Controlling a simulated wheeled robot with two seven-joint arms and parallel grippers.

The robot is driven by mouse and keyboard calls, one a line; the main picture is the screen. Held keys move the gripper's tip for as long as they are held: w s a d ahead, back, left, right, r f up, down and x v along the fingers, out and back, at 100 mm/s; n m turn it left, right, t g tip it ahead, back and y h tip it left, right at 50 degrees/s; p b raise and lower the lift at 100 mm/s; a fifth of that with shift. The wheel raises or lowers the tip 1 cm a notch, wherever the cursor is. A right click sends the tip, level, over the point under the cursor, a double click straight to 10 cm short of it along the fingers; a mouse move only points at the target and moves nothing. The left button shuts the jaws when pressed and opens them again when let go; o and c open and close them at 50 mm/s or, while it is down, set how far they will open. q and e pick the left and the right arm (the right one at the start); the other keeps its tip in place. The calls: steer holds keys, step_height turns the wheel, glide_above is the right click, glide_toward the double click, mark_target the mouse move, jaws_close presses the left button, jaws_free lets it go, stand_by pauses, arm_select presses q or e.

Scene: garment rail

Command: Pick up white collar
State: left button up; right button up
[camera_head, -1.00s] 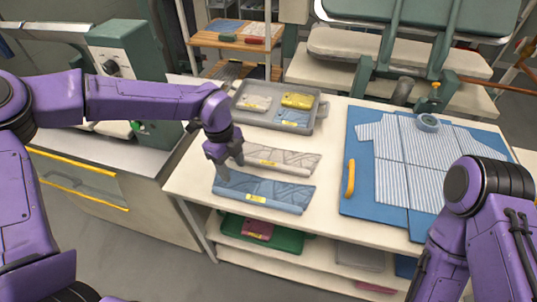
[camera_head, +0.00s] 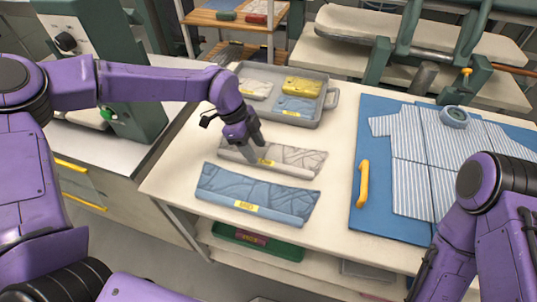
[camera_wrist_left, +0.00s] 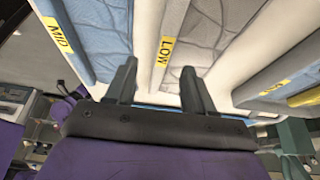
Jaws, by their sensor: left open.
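A folded off-white collar piece (camera_head: 298,158) with a yellow label lies on the table, behind a folded blue piece (camera_head: 245,190). In the left wrist view the off-white piece (camera_wrist_left: 205,45) bears the label LOW, and the blue piece (camera_wrist_left: 95,30) bears MID. My left gripper (camera_head: 256,150) is over the off-white piece, near its label, and hides part of it. In the left wrist view its two fingers (camera_wrist_left: 158,85) are apart with nothing between them. I cannot tell whether they touch the piece. My right gripper is out of view.
Behind the off-white piece, a grey tray (camera_head: 333,97) holds a small white piece (camera_head: 256,88), a yellow one (camera_head: 304,86) and a blue one (camera_head: 297,104). A striped shirt (camera_head: 412,160) lies on a blue board (camera_head: 370,218) at right, with a yellow handle (camera_head: 364,184).

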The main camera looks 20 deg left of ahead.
mark_target(264, 162)
arm_select(q)
steer(key=x, duration=0.1)
steer(key=p+x, duration=0.1)
steer(key=x, duration=0.1)
steer(key=p+x, duration=0.1)
steer(key=x, duration=0.1)
steer(key=shift+w+a+f, duration=0.1)
steer(key=shift+w+a, duration=0.05)
steer(key=shift+w, duration=0.15)
steer(key=shift+f, duration=0.2)
jaws_close()
steer(key=shift+r, duration=0.15)
